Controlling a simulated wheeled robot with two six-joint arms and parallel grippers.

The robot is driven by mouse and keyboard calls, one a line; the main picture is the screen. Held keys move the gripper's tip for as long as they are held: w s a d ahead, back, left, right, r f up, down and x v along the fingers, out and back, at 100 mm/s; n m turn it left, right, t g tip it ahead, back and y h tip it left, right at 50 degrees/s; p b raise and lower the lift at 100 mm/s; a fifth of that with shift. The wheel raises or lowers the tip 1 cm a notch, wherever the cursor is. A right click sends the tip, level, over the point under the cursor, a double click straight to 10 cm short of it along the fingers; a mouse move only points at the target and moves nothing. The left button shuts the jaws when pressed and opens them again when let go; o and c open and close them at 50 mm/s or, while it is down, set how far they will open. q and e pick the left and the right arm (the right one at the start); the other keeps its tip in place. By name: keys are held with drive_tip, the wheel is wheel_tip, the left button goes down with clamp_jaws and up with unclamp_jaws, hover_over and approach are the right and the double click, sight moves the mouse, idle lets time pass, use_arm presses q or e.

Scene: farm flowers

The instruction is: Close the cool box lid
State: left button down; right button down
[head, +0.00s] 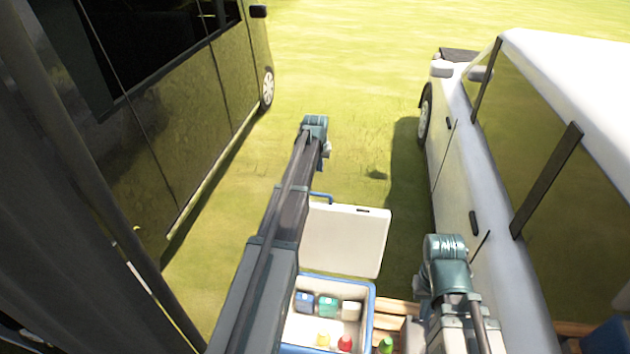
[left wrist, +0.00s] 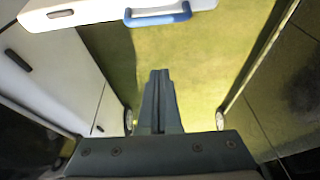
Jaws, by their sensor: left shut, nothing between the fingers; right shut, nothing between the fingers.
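The cool box (head: 371,310) is a white bin with a blue rim, low in the head view, partly behind my left arm. Its white lid (head: 345,238) stands open on the far side. A blue handle (head: 321,197) is on the lid's far edge; it also shows at the top of the left wrist view (left wrist: 158,16). My left gripper (head: 325,150) is beyond the lid, its fingers hard to make out from the head. In the left wrist view its fingers (left wrist: 160,75) are shut and empty, apart from the handle. My right gripper (head: 430,285) is right of the box, its fingertips hidden.
Several coloured containers (head: 328,304) and bottles sit inside the box. Wooden slats (head: 392,323) and a green bottle (head: 386,345) are to its right. A dark van (head: 185,110) stands left and a white vehicle (head: 465,170) right. Open grass (head: 350,80) lies between and beyond.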

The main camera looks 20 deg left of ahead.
use_arm(q)
drive_tip(key=d+b+x, duration=0.1)
drive_tip(key=b+x, duration=0.9)
drive_tip(key=s, duration=0.4)
drive_tip(key=shift+d+p, duration=0.15)
drive_tip(key=shift+p, duration=0.15)
drive_tip(key=shift+f, duration=0.1)
